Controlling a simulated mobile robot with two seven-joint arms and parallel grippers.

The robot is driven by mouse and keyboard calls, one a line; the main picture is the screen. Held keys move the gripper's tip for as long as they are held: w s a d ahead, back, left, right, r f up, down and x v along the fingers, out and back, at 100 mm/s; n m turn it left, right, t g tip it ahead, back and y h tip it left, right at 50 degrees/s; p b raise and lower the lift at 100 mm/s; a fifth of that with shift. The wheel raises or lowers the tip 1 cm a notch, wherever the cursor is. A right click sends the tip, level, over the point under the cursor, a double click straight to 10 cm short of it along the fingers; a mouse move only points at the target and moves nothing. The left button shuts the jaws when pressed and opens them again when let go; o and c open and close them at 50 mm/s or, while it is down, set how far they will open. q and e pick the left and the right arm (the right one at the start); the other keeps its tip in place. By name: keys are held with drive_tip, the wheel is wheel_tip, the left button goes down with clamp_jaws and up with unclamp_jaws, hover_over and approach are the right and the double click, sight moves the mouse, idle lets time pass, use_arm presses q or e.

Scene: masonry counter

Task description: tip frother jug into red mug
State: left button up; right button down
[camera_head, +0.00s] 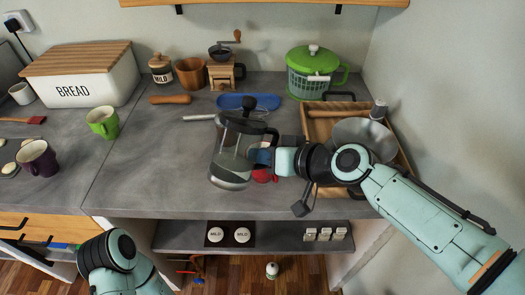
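The frother jug (231,152) is clear glass with a dark frame and a black knob on top. It is off to the left of my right gripper (261,157), leaning slightly, its base toward the front of the counter. My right gripper appears closed on the jug's handle side; the fingers are partly hidden. The red mug (264,177) shows only in part, just below my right gripper and to the right of the jug's base. The rest of the mug is hidden. My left arm shows at the bottom left, but its gripper is out of view.
A wooden tray (402,163) with a metal pan is on the right, under my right arm. A green salad spinner (311,75), blue tray (235,101), grinder (222,72) and bread box (82,80) stand behind. A green mug (103,122) and purple mug (38,158) are left.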

drive_tip(key=shift+w+d+r+m+g+y+p, duration=0.1)
drive_tip(key=shift+r+m+g+y+p, duration=0.15)
drive_tip(key=shift+m+g+p, duration=0.3)
use_arm(q)
drive_tip(key=r, duration=0.1)
drive_tip(key=s+r+p, duration=0.1)
drive_tip(key=r+p, duration=0.1)
drive_tip(key=shift+s+d+g, duration=0.1)
drive_tip(key=shift+s+g, duration=0.2)
use_arm(e)
drive_tip(key=shift+s+a+r+m+g+y, duration=0.15)
drive_tip(key=shift+s+a+m+g+y, duration=0.15)
drive_tip(key=shift+s+m+g+y, duration=0.2)
use_arm(q)
drive_tip(key=shift+s+r+p, duration=0.25)
drive_tip(key=shift+r+p, duration=0.3)
drive_tip(key=shift+p, duration=0.2)
use_arm(e)
drive_tip(key=shift+s+a+r+m, duration=0.25)
drive_tip(key=shift+m, duration=0.1)
